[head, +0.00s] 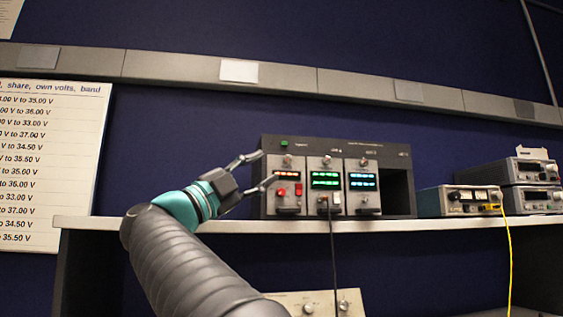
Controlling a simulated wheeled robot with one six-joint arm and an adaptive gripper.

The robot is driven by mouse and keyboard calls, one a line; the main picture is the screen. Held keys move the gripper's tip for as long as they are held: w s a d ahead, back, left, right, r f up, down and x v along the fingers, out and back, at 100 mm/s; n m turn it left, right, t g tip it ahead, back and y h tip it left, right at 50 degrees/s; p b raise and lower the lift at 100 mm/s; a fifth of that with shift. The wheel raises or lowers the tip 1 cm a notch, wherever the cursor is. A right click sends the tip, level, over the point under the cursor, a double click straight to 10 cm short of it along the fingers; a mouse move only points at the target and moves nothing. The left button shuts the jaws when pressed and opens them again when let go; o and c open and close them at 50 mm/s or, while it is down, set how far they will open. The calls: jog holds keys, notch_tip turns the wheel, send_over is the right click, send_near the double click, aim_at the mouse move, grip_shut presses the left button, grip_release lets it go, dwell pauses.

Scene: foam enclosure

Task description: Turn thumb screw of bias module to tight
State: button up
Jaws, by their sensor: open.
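A dark rack (392,152) on the shelf holds three modules side by side. The left module (270,198) has a red display and red buttons, the middle one (315,200) a green display, the right one (353,199) a blue-green display. Each has a small screw-like knob near its top: left (287,160), middle (326,160), right (364,162). The labels are too small to read, so I cannot tell which is the bias module. My gripper (264,169) is open and appears empty at the rack's left side, its lower finger overlapping the left module in view.
The shelf (240,226) runs under the rack. A black cable hangs from the middle module. Bench instruments (457,200) stand at the right, with a yellow cable hanging down. A printed voltage chart (50,170) is at the left. An empty bay (397,190) is at the rack's right.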

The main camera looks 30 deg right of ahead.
aim_at(287, 159)
jog(key=shift+d+f+p+x, duration=0.1)
jog(key=shift+p+x, duration=0.1)
jog(key=shift+x, duration=0.85)
jog(key=shift+d+f+p+x, duration=0.1)
jog(key=shift+f+p+x, duration=0.1)
jog(key=shift+x, duration=0.85)
jog(key=shift+f+p+x, duration=0.1)
jog(key=shift+p+x, duration=0.1)
jog(key=shift+x, duration=0.85)
grip_shut()
